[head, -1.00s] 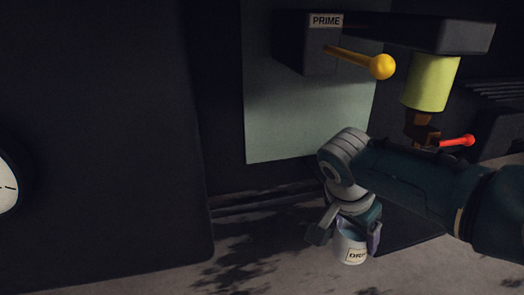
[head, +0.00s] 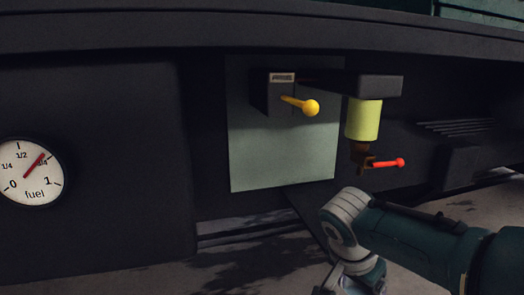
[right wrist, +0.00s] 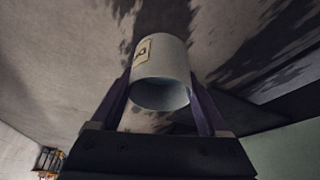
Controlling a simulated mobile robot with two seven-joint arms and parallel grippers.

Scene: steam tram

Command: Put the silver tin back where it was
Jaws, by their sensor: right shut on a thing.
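The silver tin (right wrist: 168,55) shows in the right wrist view as a pale, open-topped can with a small label on its side. My right gripper (right wrist: 160,92) is shut on it, with one purple finger on each side. The tin's dark open mouth faces the wrist camera. In the head view my right arm comes in from the right and its wrist is at the bottom edge. The fingers and the tin are cut off below the head view. My left gripper is not in view.
A yellow-knobbed lever (head: 311,107) sticks out of a dark block labelled PRIME. Right of it hangs a yellow-green cylinder (head: 363,119) above a red-tipped tap lever (head: 390,163). A fuel gauge (head: 30,172) is at the left. Grey ground (head: 110,281) lies below.

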